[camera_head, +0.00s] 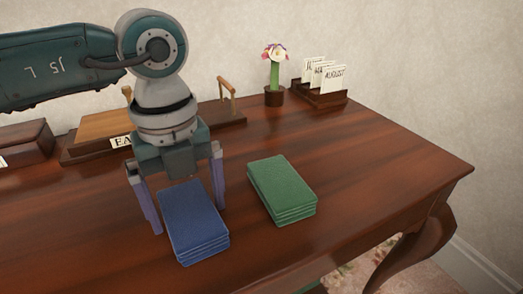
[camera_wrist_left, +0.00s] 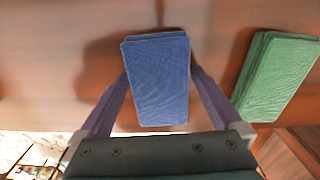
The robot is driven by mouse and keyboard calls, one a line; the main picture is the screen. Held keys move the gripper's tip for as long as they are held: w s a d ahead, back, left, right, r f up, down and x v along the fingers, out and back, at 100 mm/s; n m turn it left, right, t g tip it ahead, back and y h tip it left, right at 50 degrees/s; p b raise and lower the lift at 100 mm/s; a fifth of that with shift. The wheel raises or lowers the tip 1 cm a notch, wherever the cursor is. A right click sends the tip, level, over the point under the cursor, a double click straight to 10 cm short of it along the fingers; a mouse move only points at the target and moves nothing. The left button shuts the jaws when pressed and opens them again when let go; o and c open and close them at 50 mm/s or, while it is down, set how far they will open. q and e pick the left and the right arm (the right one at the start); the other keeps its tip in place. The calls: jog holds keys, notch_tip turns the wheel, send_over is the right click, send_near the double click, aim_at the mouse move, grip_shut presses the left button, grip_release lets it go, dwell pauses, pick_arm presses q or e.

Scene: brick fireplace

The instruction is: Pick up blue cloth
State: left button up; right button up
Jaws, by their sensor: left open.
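The blue cloth (camera_head: 195,222), folded into a thick flat stack, lies on the wooden table. My left gripper (camera_head: 188,205) points down over it with its jaws open. One finger is on each side of the cloth in the head view. The left wrist view also shows the blue cloth (camera_wrist_left: 158,80) between the two fingers (camera_wrist_left: 163,100), with small gaps or near contact that I cannot tell for sure. My right gripper is in neither view.
A folded green cloth (camera_head: 281,188) lies just right of the blue one. A small potted flower (camera_head: 274,82) and a calendar card holder (camera_head: 322,88) stand at the back. A wooden tray (camera_head: 90,143) and a brown box (camera_head: 25,145) are behind my arm. The table's right side is clear.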

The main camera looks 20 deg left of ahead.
aim_at(187, 204)
pick_arm(q)
jog(key=c, duration=1.1)
jog(key=shift+r, duration=0.1)
jog(key=shift+c, duration=0.2)
notch_tip(187, 204, up, 20)
jog(key=p, duration=0.3)
jog(key=shift+p, duration=0.4)
